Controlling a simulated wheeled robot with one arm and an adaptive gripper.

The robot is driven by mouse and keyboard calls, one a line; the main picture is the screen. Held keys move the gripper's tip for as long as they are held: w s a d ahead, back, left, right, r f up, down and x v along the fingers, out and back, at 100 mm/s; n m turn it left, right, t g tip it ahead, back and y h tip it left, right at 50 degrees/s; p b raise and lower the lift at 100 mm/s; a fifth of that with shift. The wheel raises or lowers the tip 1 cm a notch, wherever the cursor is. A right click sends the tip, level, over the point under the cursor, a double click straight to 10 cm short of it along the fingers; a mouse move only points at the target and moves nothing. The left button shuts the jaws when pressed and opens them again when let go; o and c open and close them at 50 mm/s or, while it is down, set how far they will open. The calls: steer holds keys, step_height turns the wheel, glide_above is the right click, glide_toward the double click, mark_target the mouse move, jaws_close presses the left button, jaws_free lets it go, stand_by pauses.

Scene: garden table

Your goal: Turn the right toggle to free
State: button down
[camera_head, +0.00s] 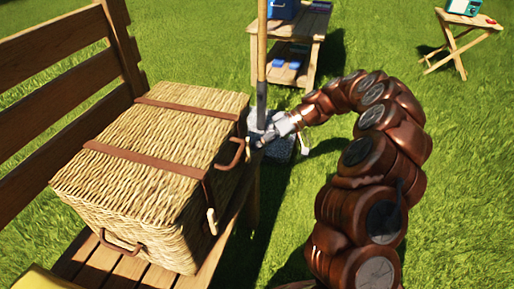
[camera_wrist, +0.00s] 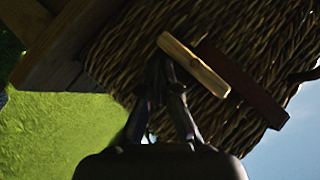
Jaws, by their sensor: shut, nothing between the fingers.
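The wicker basket (camera_head: 110,180) stands closed on the bench, with two leather straps across its lid. The near strap ends at a pale wooden toggle (camera_head: 212,221), which hangs roughly upright. The far strap (camera_head: 190,108) runs toward my gripper (camera_head: 262,137), and its toggle is not clear in the head view. In the wrist view, a wooden toggle (camera_wrist: 195,65) lies slanted, nearly in line with a leather strap (camera_wrist: 245,88). My gripper (camera_wrist: 161,66) is shut and empty. Its fingertips are beside the toggle's left part; whether they touch it I cannot tell.
A leather carry handle (camera_head: 233,156) sticks out from the basket's front. A low wooden table (camera_head: 318,22) stands behind.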

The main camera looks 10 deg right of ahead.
steer(key=shift+r, duration=0.15)
steer(key=w+d+p, duration=0.3)
steer(key=w+d, duration=0.3)
steer(key=d, duration=0.5)
steer(key=shift+w, duration=0.35)
stand_by(0.3)
steer(key=shift+d, duration=0.15)
